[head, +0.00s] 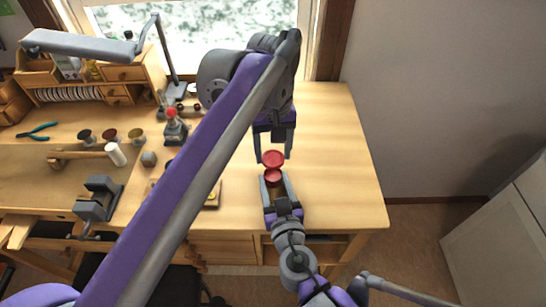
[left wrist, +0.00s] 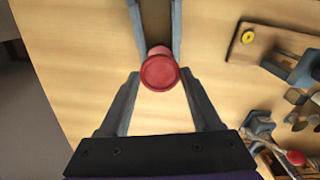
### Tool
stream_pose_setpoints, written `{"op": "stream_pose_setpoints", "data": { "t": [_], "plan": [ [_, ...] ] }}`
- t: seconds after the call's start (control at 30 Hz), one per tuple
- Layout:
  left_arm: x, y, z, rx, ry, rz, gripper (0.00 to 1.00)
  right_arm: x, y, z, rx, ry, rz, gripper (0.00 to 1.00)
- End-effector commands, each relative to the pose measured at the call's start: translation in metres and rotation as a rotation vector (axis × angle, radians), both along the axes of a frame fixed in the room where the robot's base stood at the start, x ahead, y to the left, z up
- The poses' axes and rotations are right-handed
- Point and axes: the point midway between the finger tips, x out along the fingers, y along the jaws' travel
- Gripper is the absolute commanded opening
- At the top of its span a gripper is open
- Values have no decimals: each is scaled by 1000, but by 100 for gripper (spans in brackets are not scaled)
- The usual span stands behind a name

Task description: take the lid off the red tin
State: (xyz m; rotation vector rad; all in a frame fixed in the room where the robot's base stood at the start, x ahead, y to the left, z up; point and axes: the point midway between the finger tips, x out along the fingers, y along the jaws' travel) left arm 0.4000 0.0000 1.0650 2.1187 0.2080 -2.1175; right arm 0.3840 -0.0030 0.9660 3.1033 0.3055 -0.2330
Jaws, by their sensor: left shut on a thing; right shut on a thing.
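The red lid (head: 273,158) shows as a round red disc between the fingertips of my left gripper (head: 273,155), which is shut on it. In the left wrist view the lid (left wrist: 160,73) sits between the left fingertips (left wrist: 160,76). The red tin (head: 273,176) is held between the fingers of my right gripper (head: 274,181), over the bench. In the left wrist view the tin (left wrist: 158,50) is mostly hidden behind the lid, between the right fingers (left wrist: 157,48). The lid appears apart from the tin and offset from it.
The wooden bench (head: 335,150) is clear to the right. On the left are a small vise (head: 97,198), a mallet (head: 115,154), blue pliers (head: 37,131) and several small pots. A desk lamp (head: 80,45) stands at the back left. A white cabinet (head: 500,235) stands at the right.

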Motion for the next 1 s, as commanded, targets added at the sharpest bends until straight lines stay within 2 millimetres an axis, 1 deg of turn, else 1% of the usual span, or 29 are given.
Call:
{"op": "stream_pose_setpoints", "data": {
  "t": [0.1, 0.27, 0.3, 0.47, 0.5, 1.0],
  "plan": [
    [0, 0, 5, 0, 0, 0, 0, 0, 0, 0, 0, 0, 0, 0],
    [0, 0, 5, 0, 0, 0, 0, 0, 0, 0, 0, 0, 0, 0],
    [0, 0, 5, 0, 0, 0, 0, 0, 0, 0, 0, 0, 0, 59],
    [0, 0, 5, 0, 0, 0, 0, 0, 0, 0, 0, 0, 0, 87],
    [0, 0, 5, 0, 0, 0, 0, 0, 0, 0, 0, 0, 0, 90],
    [0, 0, 8, 0, -1, 0, 0, -1, 0, 2, 0, 0, 0, 90]
  ]
}}
